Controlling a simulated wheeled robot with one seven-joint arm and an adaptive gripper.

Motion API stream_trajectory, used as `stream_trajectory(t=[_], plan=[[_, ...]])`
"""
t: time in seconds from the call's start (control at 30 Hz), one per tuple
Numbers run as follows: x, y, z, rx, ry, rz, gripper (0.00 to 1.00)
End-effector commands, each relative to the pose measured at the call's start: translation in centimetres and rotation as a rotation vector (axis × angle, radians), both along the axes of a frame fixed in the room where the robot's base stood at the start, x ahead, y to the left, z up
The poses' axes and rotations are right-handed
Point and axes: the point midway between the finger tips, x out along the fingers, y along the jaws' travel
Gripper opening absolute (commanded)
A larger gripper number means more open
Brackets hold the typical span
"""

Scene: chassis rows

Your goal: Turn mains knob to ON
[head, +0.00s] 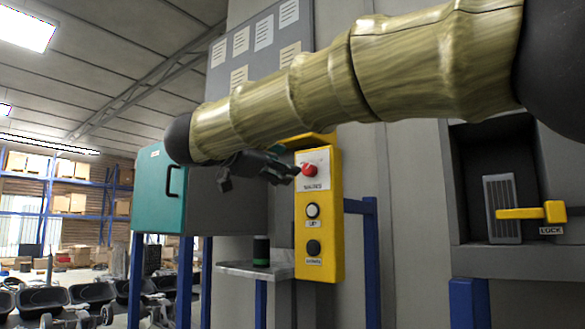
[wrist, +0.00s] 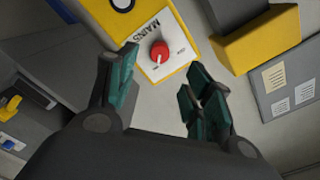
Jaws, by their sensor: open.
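The red mains knob (head: 309,169) sits on a white plate at the top of the yellow control panel (head: 327,245). In the wrist view the knob (wrist: 159,52) shows with the MAINS label (wrist: 148,27) beside it; the small position marks are too blurred to read. My gripper (head: 262,167) is in front of the upper panel, with its fingertips close to the knob's left in the head view. In the wrist view my gripper (wrist: 160,72) is open, with the knob seen between and beyond its fingers. I cannot tell whether a finger touches the knob.
Below the knob are a white button (head: 313,210) and a black knob (head: 313,247). A teal cabinet (head: 158,190) stands left. A yellow lock lever (head: 530,213) sits in a recess at right.

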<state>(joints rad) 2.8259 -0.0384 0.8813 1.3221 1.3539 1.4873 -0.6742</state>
Motion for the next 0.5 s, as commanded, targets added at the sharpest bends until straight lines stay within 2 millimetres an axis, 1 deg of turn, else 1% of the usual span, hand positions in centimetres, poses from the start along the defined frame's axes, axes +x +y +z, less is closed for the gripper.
stream_trajectory(t=[0.1,0.2,0.5], plan=[[-1.1,0.9,0.0,0.0,0.0,0.001,0.51],[-1.7,1.3,0.0,0.0,0.001,0.001,0.51],[-2.1,1.5,0.0,0.0,0.001,-0.001,0.51]])
